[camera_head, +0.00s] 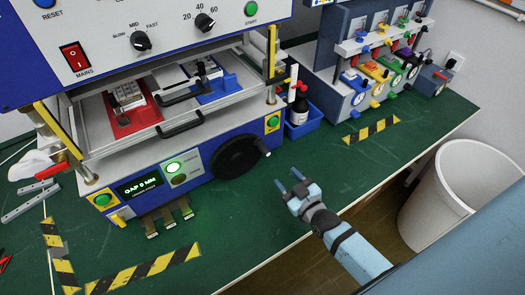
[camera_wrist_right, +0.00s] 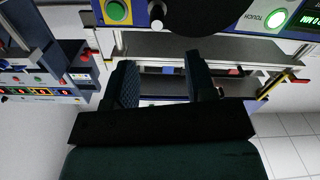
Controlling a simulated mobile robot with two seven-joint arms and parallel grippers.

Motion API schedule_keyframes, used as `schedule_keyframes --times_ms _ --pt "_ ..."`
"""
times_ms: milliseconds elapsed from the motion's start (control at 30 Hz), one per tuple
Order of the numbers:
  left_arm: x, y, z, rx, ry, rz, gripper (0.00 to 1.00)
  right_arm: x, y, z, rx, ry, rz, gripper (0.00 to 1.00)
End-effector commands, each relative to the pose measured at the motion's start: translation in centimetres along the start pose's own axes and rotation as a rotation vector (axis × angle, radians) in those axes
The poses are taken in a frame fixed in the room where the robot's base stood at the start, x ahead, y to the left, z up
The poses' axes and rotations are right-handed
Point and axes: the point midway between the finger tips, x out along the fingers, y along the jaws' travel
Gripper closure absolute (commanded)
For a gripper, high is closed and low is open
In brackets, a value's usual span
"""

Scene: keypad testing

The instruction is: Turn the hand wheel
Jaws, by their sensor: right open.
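The hand wheel (camera_head: 236,160) is a black disc on the blue front of the press machine, at its lower right. My left gripper is not in view.
A display and a lit green button (camera_head: 174,167) sit left of the wheel. A blue bin (camera_head: 302,126) with a dark bottle stands right of the machine. Striped tape (camera_head: 140,270) marks the green bench. A white waste bin (camera_head: 417,210) stands beyond its right edge.

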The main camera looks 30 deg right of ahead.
Motion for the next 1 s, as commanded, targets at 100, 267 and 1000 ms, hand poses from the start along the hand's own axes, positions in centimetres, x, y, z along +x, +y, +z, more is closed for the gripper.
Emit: schedule_keyframes --times_ms 100,267,1000 --pt "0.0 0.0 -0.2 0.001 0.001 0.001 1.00 1.1 0.6 -0.3 -0.008 0.020 0.016 0.49" --pt "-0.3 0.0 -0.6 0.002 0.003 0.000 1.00 3.7 0.6 -0.5 -0.007 0.019 0.015 0.49" --pt "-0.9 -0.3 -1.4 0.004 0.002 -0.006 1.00 14.0 0.6 -0.4 -0.006 0.015 0.012 0.49"
